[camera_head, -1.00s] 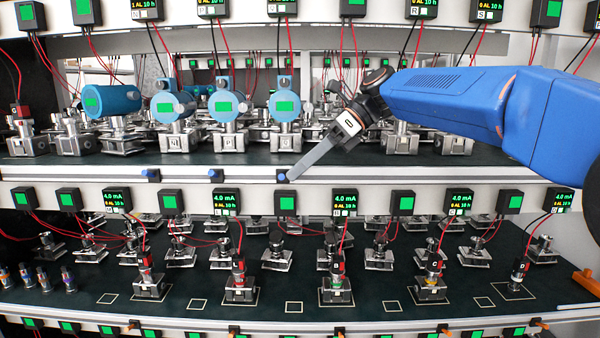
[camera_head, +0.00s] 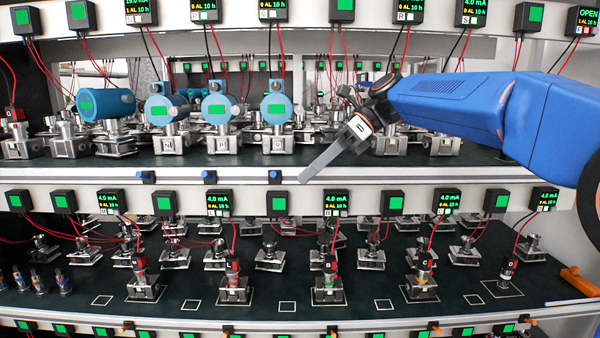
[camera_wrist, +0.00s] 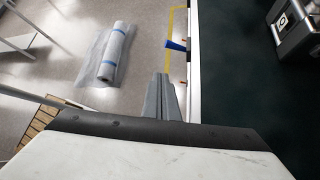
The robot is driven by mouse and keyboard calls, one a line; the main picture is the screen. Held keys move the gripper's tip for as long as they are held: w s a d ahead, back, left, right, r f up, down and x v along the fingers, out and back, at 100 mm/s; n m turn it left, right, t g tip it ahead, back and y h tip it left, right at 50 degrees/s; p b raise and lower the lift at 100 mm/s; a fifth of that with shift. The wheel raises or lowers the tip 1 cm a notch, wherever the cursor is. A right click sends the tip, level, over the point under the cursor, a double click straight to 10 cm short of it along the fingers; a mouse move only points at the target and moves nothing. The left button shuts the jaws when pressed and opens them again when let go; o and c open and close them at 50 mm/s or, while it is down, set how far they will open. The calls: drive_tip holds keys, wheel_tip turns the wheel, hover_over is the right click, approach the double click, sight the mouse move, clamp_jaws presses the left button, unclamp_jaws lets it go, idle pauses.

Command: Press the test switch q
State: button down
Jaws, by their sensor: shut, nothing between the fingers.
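Three blue switches sit along the white front edge of the upper shelf. The rightmost, switch q (camera_head: 275,176), is below the transmitter (camera_head: 278,109) whose base seems marked Q. The other two switches (camera_head: 210,177) (camera_head: 147,177) are to its left. My gripper (camera_head: 304,181) is shut and empty, its fingers pointing down and left. In the head view its tip is a little right of switch q, apart from it. In the wrist view my gripper (camera_wrist: 161,76) points along the shelf edge, and a blue switch (camera_wrist: 176,45) sticks out ahead of its tip.
The shelf edge (camera_wrist: 194,60) runs along the right of the fingers in the wrist view. A metal base (camera_wrist: 297,25) stands on the dark shelf. A wrapped roll (camera_wrist: 112,52) lies on the floor at left. Display boxes (camera_head: 277,203) hang below the switches.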

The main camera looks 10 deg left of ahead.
drive_tip(key=w+v, duration=0.1)
drive_tip(key=v, duration=0.7)
drive_tip(key=shift+w, duration=0.3)
drive_tip(key=shift+d+f, duration=0.1)
